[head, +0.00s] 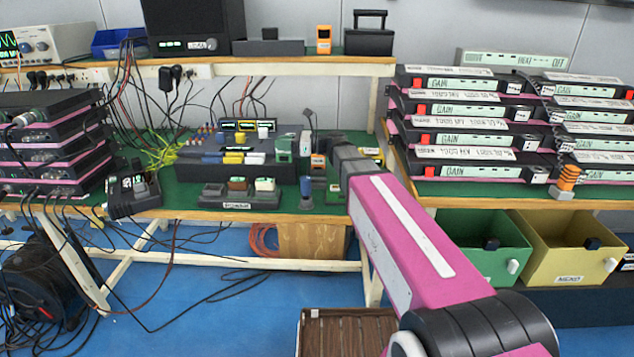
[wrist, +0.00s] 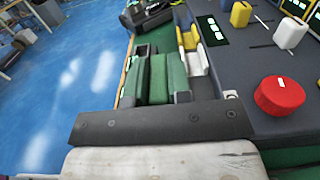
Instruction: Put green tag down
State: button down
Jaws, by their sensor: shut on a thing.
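My gripper (wrist: 157,85) shows in the wrist view above the green-topped bench, beside the edge of the dark grey panel. Its jaws are shut on the green tag (wrist: 158,78), which sits in front of the dark crossbar. The jaws partly cover it, and its lower end is hidden. In the head view my pink arm reaches from the lower right to the bench's right part. There a green block (head: 284,146) shows beside the gripper end. I cannot tell whether it is the held tag.
The dark panel (wrist: 232,110) carries a red button (wrist: 279,96) and yellow and white blocks. A low tray labelled POWER (head: 237,205) holds several tags at the bench front. Stacked transceivers (head: 55,145) stand left; GAIN units (head: 470,140) stand right. Cables clutter the left.

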jog(key=shift+w+d+f, duration=0.4)
jog(key=shift+d+f, duration=1.35)
jog(key=shift+d, duration=0.1)
jog(key=shift+w+d+f, duration=0.35)
jog(key=shift+d+f, duration=1.35)
jog(key=shift+d, duration=0.2)
jog(key=shift+w+d+f, duration=0.4)
jog(key=shift+d+f, duration=1.35)
jog(key=shift+d, duration=0.1)
jog(key=shift+f, duration=0.1)
jog(key=c, duration=1.1)
grip_release()
jog(key=shift+o, duration=0.2)
jog(key=shift+f, duration=0.1)
